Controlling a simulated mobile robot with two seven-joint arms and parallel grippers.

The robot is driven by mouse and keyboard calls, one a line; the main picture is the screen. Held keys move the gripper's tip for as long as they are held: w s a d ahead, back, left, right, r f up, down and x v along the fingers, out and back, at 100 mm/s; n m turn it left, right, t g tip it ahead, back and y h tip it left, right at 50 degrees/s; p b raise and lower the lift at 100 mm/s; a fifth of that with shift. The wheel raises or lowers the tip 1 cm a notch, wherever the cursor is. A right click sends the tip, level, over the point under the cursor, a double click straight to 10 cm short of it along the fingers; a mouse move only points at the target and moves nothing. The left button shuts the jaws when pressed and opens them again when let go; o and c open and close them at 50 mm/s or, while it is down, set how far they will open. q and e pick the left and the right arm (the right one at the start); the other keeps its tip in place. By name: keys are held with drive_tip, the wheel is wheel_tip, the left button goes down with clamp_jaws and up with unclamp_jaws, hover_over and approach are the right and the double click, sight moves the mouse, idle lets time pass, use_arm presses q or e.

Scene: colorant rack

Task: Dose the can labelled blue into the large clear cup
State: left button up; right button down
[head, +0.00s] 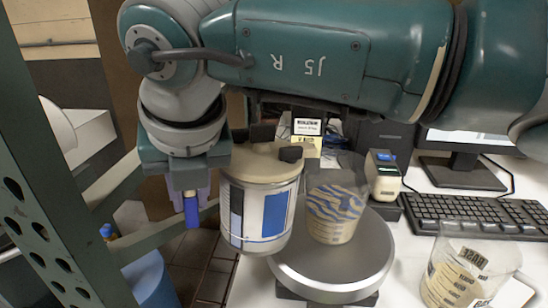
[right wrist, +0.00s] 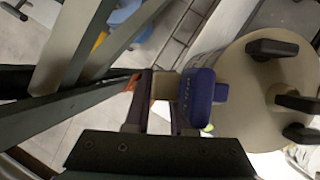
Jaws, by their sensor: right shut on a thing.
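The can (head: 263,195) has a beige lid, a white label and a blue patch. It looks about upright, just left of the clear cup (head: 335,205). The cup stands on the round scale (head: 335,262) and holds beige contents with blue streaks. My right gripper (head: 190,196) is at the can's left side, shut around a small part with a blue end (head: 192,210). The right wrist view shows this blue piece (right wrist: 202,97) by the gripper's fingers (right wrist: 163,97), beside the can's lid (right wrist: 255,75). Whether anything flows is hidden. My left gripper is not in view.
A second clear cup (head: 468,272) stands at the front right. A keyboard (head: 475,215), a monitor (head: 462,160) and a small bottle-like device (head: 383,176) are behind. A green perforated post (head: 55,210) is at the left, close to my right gripper.

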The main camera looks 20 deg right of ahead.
drive_tip(key=shift+a+f+h+b, duration=0.15)
drive_tip(key=shift+f+h+b, duration=0.05)
drive_tip(key=shift+f+b, duration=0.5)
drive_tip(key=shift+a+f+h+b, duration=0.15)
drive_tip(key=shift+f+h+b, duration=0.05)
drive_tip(key=shift+f+b, duration=0.45)
wheel_tip(320, 180, up, 5)
drive_tip(key=p, duration=0.3)
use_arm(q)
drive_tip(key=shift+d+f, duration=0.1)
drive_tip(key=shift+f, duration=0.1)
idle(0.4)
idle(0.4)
